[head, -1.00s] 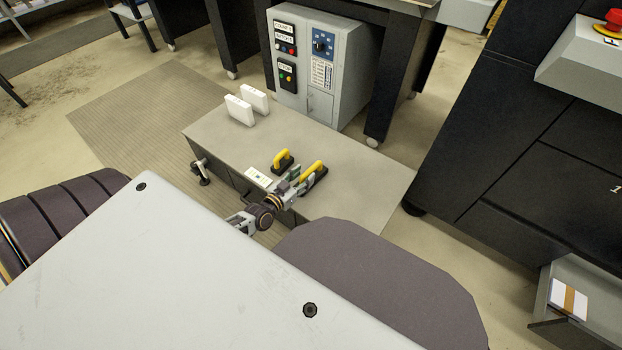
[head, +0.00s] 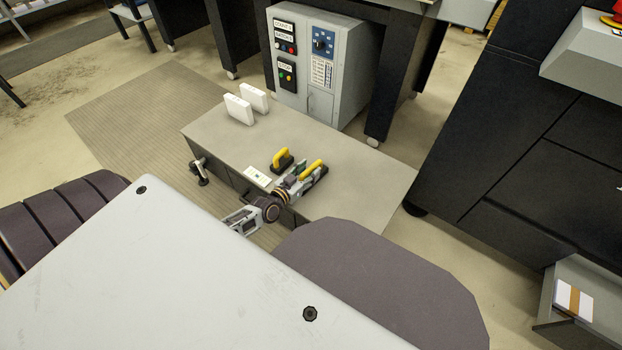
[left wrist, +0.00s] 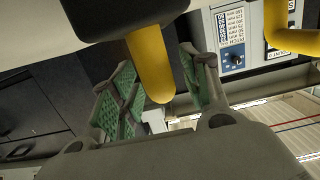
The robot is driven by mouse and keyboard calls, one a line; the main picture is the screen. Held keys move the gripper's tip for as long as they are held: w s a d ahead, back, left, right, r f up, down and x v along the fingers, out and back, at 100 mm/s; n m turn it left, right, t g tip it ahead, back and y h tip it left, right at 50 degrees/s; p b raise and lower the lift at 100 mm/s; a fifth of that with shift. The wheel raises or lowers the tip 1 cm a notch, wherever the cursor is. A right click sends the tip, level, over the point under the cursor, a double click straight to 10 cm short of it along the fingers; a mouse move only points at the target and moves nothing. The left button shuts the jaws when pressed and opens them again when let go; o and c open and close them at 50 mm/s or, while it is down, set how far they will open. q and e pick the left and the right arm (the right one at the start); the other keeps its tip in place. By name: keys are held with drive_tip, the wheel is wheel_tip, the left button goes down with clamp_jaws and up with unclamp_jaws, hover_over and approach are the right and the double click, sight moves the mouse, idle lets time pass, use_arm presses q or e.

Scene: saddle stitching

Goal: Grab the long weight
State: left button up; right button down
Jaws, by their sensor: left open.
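The long weight (head: 314,168), with a yellow handle on a dark base, stands on the low grey table's right half. A shorter yellow-handled weight (head: 282,159) stands to its left. My left gripper (head: 300,180) is at the near side of the long weight and partly hides it. In the left wrist view, a yellow handle (left wrist: 148,60) lies between the gripper's green-padded fingers (left wrist: 160,88). The fingers are apart and not closed on it. Another yellow handle (left wrist: 288,38) shows at the right.
A white card (head: 257,176) lies left of the weights. Two white blocks (head: 240,109) stand at the table's (head: 215,130) far left. A grey control cabinet (head: 345,70) stands behind the table and a dark machine (head: 510,140) to the right. The table's right end is clear.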

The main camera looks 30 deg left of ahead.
use_arm(q)
drive_tip(key=shift+w+d+f+b, duration=0.1)
drive_tip(key=shift+w+b, duration=0.05)
drive_tip(key=shift+w, duration=0.35)
drive_tip(key=shift+w+f+b, duration=0.1)
drive_tip(key=shift+w+b, duration=0.05)
drive_tip(key=shift+w, duration=0.35)
clamp_jaws()
drive_tip(key=shift+w+r, duration=0.15)
drive_tip(key=shift+r, duration=0.15)
